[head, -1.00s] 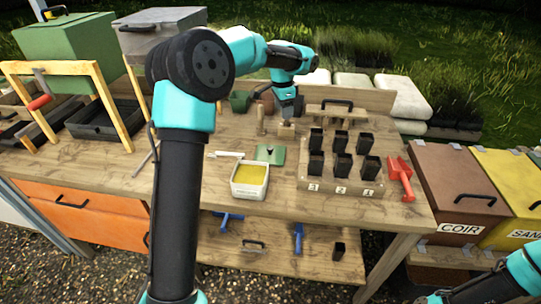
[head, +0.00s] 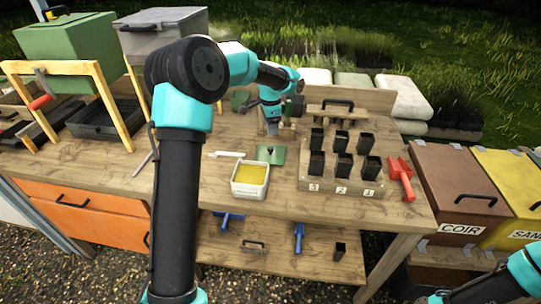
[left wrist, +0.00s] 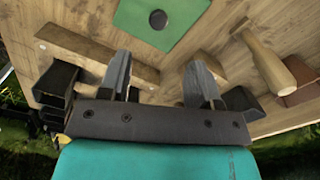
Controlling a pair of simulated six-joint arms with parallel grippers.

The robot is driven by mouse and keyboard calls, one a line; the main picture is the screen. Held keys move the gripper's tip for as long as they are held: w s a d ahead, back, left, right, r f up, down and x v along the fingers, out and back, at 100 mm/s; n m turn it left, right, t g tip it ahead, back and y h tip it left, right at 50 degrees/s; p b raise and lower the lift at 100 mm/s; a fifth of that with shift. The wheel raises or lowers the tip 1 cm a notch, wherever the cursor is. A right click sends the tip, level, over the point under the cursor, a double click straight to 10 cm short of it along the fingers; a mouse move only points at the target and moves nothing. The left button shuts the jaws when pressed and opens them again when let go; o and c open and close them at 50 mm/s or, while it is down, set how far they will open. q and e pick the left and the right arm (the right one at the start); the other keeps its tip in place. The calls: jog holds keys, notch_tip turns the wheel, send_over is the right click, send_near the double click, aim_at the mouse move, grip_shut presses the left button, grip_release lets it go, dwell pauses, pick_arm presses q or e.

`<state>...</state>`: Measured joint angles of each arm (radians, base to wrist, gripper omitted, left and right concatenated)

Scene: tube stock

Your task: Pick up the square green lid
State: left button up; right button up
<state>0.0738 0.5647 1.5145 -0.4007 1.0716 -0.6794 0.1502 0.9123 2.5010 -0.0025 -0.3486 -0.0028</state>
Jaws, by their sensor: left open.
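The square green lid (head: 271,154) lies flat on the wooden bench, just behind a white tub of yellow contents (head: 249,180). In the left wrist view the lid (left wrist: 141,17) shows at the top, cut off by the picture edge, with a round dark knob in its middle. My left gripper (head: 272,130) points down behind the lid, apart from it. In the left wrist view its two fingers (left wrist: 158,75) are spread with nothing between them. My right arm shows only in part at the lower right; its gripper is out of view.
A rack with several black pots (head: 341,185) stands right of the lid, and a red scoop (head: 401,178) lies beyond it. A white tool (head: 227,154) lies left of the lid. A wooden peg-like tool (left wrist: 268,60) shows in the left wrist view.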

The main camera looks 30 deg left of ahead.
pick_arm(q)
send_over(271, 148)
notch_tip(271, 148, down, 6)
jog(key=shift+a+r, duration=0.1)
jog(key=shift+f, duration=2.6)
jog(key=shift+c, duration=0.2)
jog(key=c, duration=1)
jog(key=shift+o, duration=0.2)
jog(key=shift+r, duration=0.15)
notch_tip(271, 148, up, 10)
jog(key=shift+f, duration=0.1)
